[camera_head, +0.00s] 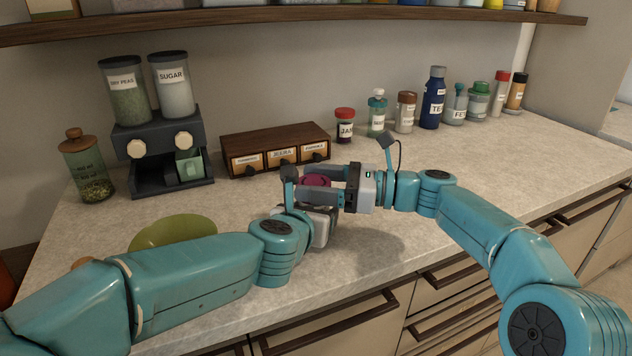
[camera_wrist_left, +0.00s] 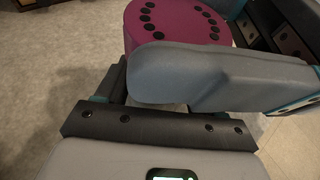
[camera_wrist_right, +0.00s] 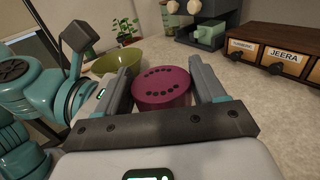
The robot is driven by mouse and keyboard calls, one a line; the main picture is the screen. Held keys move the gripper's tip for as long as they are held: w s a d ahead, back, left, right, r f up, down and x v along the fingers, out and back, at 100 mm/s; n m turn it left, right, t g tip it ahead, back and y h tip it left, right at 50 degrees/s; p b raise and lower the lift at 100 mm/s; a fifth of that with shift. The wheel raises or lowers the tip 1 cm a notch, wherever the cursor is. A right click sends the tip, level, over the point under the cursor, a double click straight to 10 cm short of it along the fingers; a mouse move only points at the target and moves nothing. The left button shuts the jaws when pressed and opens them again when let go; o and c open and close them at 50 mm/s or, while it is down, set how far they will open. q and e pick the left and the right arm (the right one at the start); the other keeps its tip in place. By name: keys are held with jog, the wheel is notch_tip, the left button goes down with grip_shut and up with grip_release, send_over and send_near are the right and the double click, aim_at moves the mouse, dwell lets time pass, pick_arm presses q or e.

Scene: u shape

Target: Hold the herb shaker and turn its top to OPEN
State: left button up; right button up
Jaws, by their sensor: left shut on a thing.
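The herb shaker's magenta top (camera_head: 316,181) shows between my two grippers over the counter; its body is mostly hidden. In the left wrist view the round top (camera_wrist_left: 176,22) has two rows of black holes. My left gripper (camera_head: 308,207) is shut on the shaker below the top, one broad grey finger in front of it. My right gripper (camera_head: 306,184) comes in from the right. In the right wrist view its fingers stand apart on both sides of the top (camera_wrist_right: 161,88), with small gaps showing. No OPEN mark is legible.
A green bowl (camera_head: 172,231) sits behind my left forearm. A wooden drawer box (camera_head: 275,141), a dark stand with two canisters (camera_head: 160,150) and a glass jar (camera_head: 87,165) stand behind. Several jars and bottles line the wall at right. The right counter is clear.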

jog(key=shift+w+n+g, duration=0.15)
jog(key=shift+n+g, duration=0.35)
jog(key=shift+g, duration=0.6)
jog(key=o, duration=1)
jog(key=shift+n, duration=0.3)
jog(key=d, duration=0.8)
jog(key=s+d, duration=0.1)
jog(key=d, duration=0.3)
